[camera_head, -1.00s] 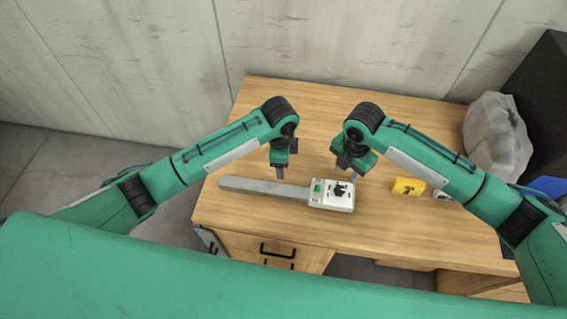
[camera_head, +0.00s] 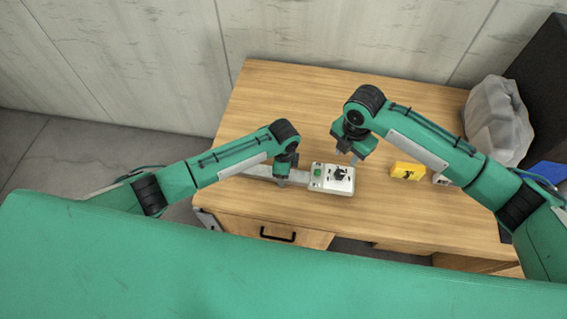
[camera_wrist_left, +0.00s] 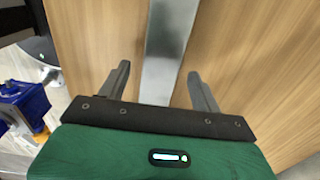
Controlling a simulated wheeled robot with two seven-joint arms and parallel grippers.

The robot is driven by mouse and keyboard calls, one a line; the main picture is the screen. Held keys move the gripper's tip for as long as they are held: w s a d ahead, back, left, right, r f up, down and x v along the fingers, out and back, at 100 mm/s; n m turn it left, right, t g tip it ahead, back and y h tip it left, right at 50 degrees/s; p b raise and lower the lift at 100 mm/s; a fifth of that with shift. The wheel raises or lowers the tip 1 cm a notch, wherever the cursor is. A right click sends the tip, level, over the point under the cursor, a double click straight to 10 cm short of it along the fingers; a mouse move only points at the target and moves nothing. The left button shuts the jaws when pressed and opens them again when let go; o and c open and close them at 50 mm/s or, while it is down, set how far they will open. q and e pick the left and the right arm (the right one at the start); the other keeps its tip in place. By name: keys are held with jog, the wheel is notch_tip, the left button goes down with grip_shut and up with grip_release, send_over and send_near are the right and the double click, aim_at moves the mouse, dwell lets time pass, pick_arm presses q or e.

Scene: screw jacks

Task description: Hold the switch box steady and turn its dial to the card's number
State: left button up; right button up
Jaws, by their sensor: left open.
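The switch box (camera_head: 318,187) is pale, with a green button and a dark dial (camera_head: 340,174) on top, and lies on the desk. A long grey bar (camera_head: 258,171) extends from its left side. My left gripper (camera_head: 282,183) is open over the bar, left of the box. In the left wrist view its fingers (camera_wrist_left: 158,72) stand on either side of the bar (camera_wrist_left: 168,60), with gaps on both sides. My right gripper (camera_head: 346,157) is open and empty, just behind the box and above the desk. The yellow card (camera_head: 407,171) stands right of the box; its dark mark is too small to read.
A small white object (camera_head: 440,180) sits beside the card, partly hidden by my right arm. A grey-white lumpy object (camera_head: 498,120) and a dark panel (camera_head: 545,85) stand at the right. The back of the desk (camera_head: 290,95) is clear.

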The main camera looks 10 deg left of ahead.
pick_arm(q)
jog(key=shift+f, duration=0.35)
